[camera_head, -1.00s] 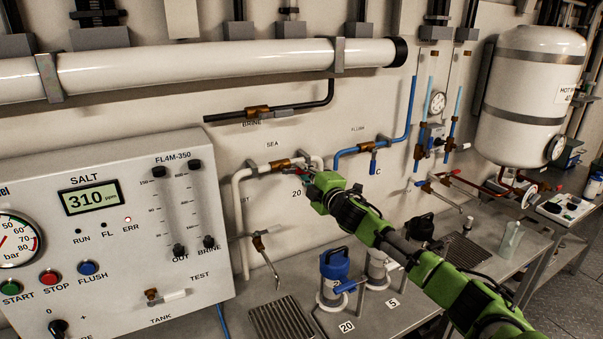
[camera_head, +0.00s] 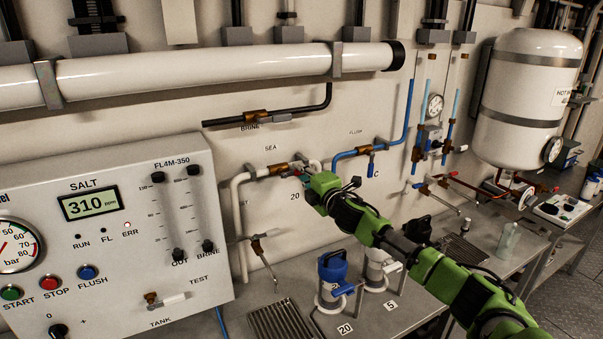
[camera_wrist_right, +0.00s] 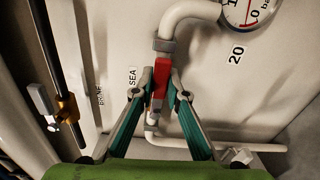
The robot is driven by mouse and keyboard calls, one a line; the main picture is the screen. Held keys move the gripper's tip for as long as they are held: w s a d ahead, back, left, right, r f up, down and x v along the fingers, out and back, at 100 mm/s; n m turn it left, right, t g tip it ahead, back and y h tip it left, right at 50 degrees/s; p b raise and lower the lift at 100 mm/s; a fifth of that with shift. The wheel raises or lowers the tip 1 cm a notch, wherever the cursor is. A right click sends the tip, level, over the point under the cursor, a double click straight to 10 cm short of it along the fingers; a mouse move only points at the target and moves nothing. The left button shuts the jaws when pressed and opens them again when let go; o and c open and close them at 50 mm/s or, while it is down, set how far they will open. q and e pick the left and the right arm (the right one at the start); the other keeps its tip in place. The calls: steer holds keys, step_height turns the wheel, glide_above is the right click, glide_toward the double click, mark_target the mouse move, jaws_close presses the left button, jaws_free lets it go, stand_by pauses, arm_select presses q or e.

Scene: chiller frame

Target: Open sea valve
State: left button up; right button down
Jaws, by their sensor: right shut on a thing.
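The sea valve has a brass body (camera_head: 277,169) on the white pipe under the SEA label. Its red handle (camera_wrist_right: 161,78) shows in the right wrist view, between my fingertips, and looks roughly in line with the white pipe there. My right gripper (camera_wrist_right: 161,84) is shut on this handle. In the head view my right gripper (camera_head: 302,173) is at the right end of the brass body, and the fingers and handle are mostly hidden by my green wrist. My left gripper is not in view.
A blue flush pipe (camera_head: 408,115) with a blue-handled valve is just right of my wrist. The brine valve (camera_head: 256,117) is above. The control panel (camera_head: 110,245) stands at left. A blue-topped filter (camera_head: 333,265) stands on the bench below my arm.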

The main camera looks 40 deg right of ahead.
steer(key=c, duration=2)
jaws_free()
steer(key=shift+d+r, duration=0.1)
steer(key=shift+r, duration=0.35)
steer(key=shift+c, duration=0.2)
steer(key=shift+o, duration=0.3)
steer(key=shift+w+f, duration=0.1)
steer(key=shift+f, duration=0.05)
steer(key=shift+f, duration=0.15)
steer(key=s+a, duration=0.2)
steer(key=s, duration=1)
